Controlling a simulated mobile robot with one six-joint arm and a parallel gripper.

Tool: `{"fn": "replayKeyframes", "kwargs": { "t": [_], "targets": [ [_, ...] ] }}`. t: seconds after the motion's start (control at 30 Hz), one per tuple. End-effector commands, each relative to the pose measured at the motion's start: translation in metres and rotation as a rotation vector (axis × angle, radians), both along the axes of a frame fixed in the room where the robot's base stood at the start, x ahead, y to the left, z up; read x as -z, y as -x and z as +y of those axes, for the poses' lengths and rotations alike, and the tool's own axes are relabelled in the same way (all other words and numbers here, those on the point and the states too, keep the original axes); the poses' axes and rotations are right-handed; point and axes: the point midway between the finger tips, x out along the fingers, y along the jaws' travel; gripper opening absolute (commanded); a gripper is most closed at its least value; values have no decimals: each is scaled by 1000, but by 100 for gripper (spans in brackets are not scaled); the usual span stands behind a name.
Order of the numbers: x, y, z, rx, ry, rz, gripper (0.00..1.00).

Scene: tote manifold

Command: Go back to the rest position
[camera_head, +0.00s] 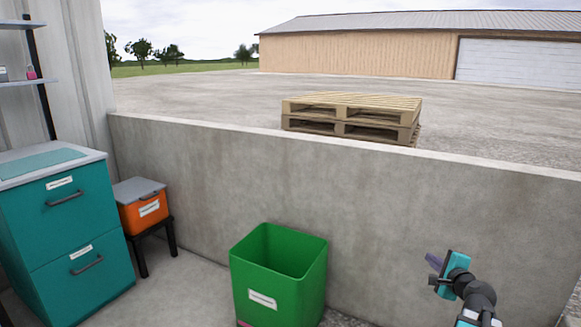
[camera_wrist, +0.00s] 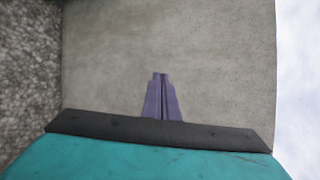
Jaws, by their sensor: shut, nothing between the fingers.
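My gripper (camera_head: 434,261) is at the lower right of the head view, raised in front of the concrete wall and to the right of the green bin. Its purple fingers point left in that view. In the wrist view the two purple fingers of my gripper (camera_wrist: 161,78) lie together, shut and with nothing between them. Behind them is bare grey concrete.
A low concrete wall (camera_head: 200,150) runs across the scene. An open green bin (camera_head: 300,300) stands before it. An orange box (camera_head: 137,212) on a black stand and a teal drawer cabinet (camera_head: 70,235) are at left. Stacked pallets (camera_head: 350,112) lie beyond the wall.

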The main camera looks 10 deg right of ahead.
Motion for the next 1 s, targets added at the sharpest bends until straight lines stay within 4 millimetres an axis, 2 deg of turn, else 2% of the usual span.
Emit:
{"fn": "replayKeyframes", "kwargs": {
  "t": [0.03, 0.2, 0.47, 0.63, 0.77, 1.0],
  "targets": [
    [2, -9, 20, -35, -8, 27, 0],
    [34, -30, 82, -143, -11, 121, 0],
    [83, -39, 182, -330, 8, 275, 0],
    [115, -29, 249, -466, 37, 384, 0],
    [139, -12, 298, -579, 69, 470, 0],
    [180, 38, 379, -802, 144, 632, 0]
  ]
}}
